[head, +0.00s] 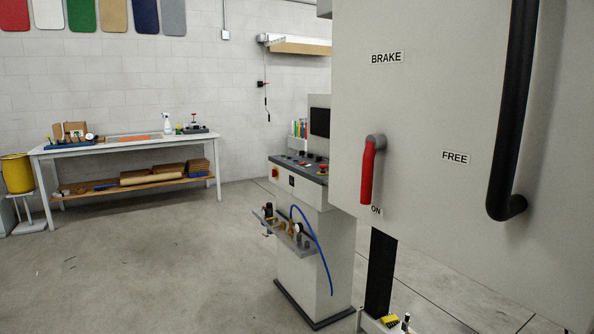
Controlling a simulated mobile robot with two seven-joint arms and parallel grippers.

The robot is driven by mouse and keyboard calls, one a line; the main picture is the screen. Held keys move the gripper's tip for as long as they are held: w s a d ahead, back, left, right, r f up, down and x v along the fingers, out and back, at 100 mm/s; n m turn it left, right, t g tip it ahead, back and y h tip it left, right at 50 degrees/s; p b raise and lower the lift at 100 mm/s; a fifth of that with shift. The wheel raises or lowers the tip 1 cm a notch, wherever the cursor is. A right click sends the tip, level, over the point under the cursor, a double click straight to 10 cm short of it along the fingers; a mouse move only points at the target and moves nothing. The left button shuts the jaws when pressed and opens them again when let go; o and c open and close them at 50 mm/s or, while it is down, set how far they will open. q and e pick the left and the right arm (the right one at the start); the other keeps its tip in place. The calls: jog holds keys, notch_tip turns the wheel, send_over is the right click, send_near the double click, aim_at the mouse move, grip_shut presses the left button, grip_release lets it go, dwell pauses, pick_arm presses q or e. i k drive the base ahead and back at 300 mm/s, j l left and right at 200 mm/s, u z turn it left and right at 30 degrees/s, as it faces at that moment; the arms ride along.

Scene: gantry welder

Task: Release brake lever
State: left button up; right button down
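The brake lever (368,172) is a red handle on a grey pivot, mounted on the large pale grey panel (430,105) at the right of the head view. It hangs almost straight down, with its lower end just above the label "ON" (376,210). The label "BRAKE" (387,58) is above it, and the label "FREE" (456,156) is to its right. Neither of my grippers shows in the head view, and nothing touches the lever.
A thick black bar handle (512,110) stands out from the panel right of "FREE". A control console (312,240) with a blue hose (318,245) stands left of the panel. A white workbench (125,148) is along the back wall.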

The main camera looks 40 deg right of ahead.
aim_at(373, 143)
jog(key=i, duration=3.3)
jog(key=z, duration=3.9)
